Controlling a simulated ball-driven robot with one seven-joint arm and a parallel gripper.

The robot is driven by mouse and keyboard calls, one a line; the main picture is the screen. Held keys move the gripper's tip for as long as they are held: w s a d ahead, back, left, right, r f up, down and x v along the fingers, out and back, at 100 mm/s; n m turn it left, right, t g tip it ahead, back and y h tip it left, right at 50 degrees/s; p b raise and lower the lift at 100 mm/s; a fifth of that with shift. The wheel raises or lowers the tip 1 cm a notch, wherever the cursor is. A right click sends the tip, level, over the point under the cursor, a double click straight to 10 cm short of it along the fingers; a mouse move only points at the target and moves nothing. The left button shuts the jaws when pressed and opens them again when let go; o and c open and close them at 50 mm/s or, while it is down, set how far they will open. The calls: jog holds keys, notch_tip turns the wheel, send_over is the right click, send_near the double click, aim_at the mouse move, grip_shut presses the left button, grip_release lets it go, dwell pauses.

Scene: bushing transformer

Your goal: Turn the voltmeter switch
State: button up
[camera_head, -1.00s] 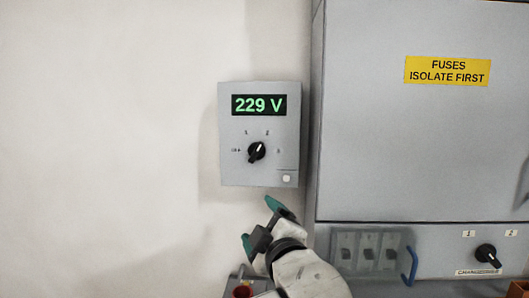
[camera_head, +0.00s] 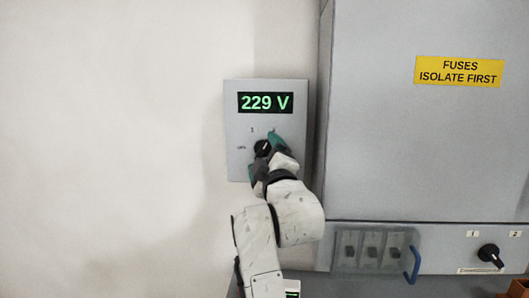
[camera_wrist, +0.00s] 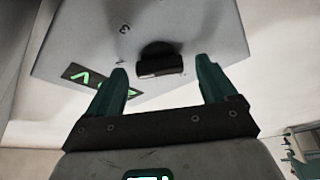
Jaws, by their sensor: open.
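The voltmeter (camera_head: 235,110) is a grey wall box with a green "229 V" display (camera_head: 265,103). Its black rotary switch (camera_head: 262,148) sits below the display, partly hidden by my gripper (camera_head: 264,156) in the head view. In the wrist view the switch (camera_wrist: 160,60) lies ahead, between and just beyond the two green fingertips (camera_wrist: 165,78). The fingers are apart, with nothing held between them. I cannot tell whether either finger touches the switch. The numeral 3 shows beside it in the wrist view, and a 1 shows above it in the head view.
To the right stands a large grey cabinet (camera_head: 410,140) with a yellow fuse label (camera_head: 459,71). Below it are a fuse panel with a blue handle (camera_head: 415,264) and another black knob (camera_head: 490,254). The wall on the left (camera_head: 100,130) is bare.

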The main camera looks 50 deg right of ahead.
jog(key=shift+w+d, duration=0.2)
jog(key=shift+w, duration=0.1)
jog(key=shift+c, duration=0.3)
jog(key=c, duration=1)
jog(key=shift+f+m+b, duration=0.1)
jog(key=shift+m+b, duration=0.2)
jog(key=shift+b, duration=0.05)
jog(key=m+g+h+b, duration=0.1)
jog(key=m+h+b, duration=0.1)
jog(key=m+b, duration=0.3)
jog(key=m+g+h+b, duration=0.1)
jog(key=m+h+b, duration=0.1)
jog(key=m+b, duration=0.3)
jog(key=m+g+h+b, duration=0.1)
jog(key=m+h+b, duration=0.1)
jog(key=m+b, duration=0.3)
jog(key=shift+w+a+f+m+h+b, duration=0.3)
jog(key=shift+h+b, duration=0.1)
jog(key=shift+b, duration=1.4)
jog(key=shift+r, duration=0.15)
